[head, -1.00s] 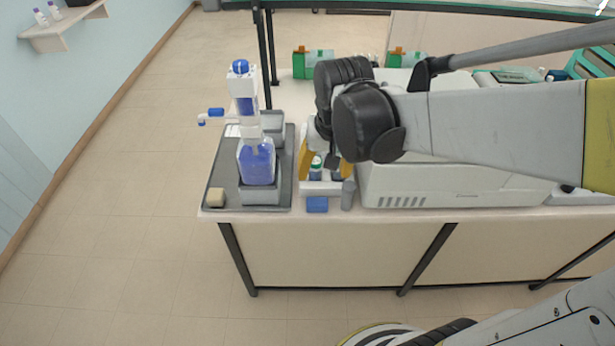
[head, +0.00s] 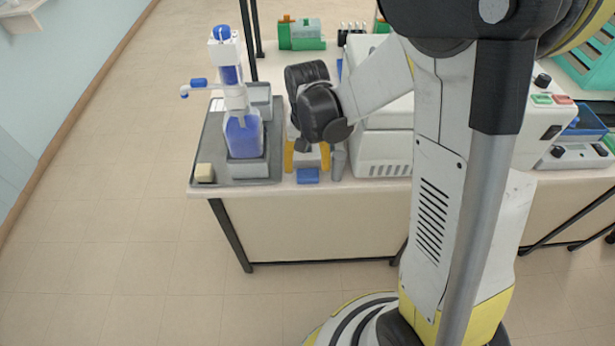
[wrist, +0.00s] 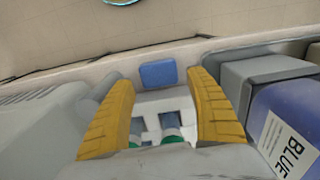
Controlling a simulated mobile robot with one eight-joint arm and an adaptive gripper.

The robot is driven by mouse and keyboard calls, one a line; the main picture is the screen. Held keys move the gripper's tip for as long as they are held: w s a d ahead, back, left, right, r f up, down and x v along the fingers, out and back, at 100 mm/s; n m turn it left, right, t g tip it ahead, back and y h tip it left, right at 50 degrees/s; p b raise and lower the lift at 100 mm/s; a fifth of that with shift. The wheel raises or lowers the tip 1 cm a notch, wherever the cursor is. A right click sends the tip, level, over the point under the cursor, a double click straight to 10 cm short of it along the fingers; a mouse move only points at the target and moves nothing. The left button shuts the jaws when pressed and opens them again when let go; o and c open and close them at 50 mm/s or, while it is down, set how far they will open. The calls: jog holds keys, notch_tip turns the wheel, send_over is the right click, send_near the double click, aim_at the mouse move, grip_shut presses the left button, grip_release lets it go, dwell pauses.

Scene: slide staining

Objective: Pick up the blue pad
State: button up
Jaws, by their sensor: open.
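The blue pad (head: 308,175) is a small flat block lying near the front edge of the bench, just right of the grey tray. In the wrist view the blue pad (wrist: 158,74) lies beyond the fingertips, roughly in line with the gap between them. My gripper (head: 307,166) has its yellow fingers spread around the white rack area just behind the pad. In the wrist view my gripper (wrist: 153,80) is open, with nothing held between the fingers. The pad appears apart from both fingers.
A white rack (wrist: 165,104) with green-capped bottles sits between and below the fingers. A blue-filled bottle (head: 243,134) stands in the grey tray (head: 228,173) to the left, with a pale sponge (head: 204,172). A small grey cylinder (head: 338,164) and a large white machine (head: 385,150) are at the right.

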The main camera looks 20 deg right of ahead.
aim_at(308, 173)
notch_tip(308, 173, down, 4)
jog(key=shift+f+b, duration=0.1)
jog(key=shift+b, duration=0.65)
jog(key=shift+s, duration=0.1)
jog(key=c, duration=0.6)
jog(key=shift+r, duration=0.2)
notch_tip(308, 173, up, 18)
jog(key=p, duration=0.6)
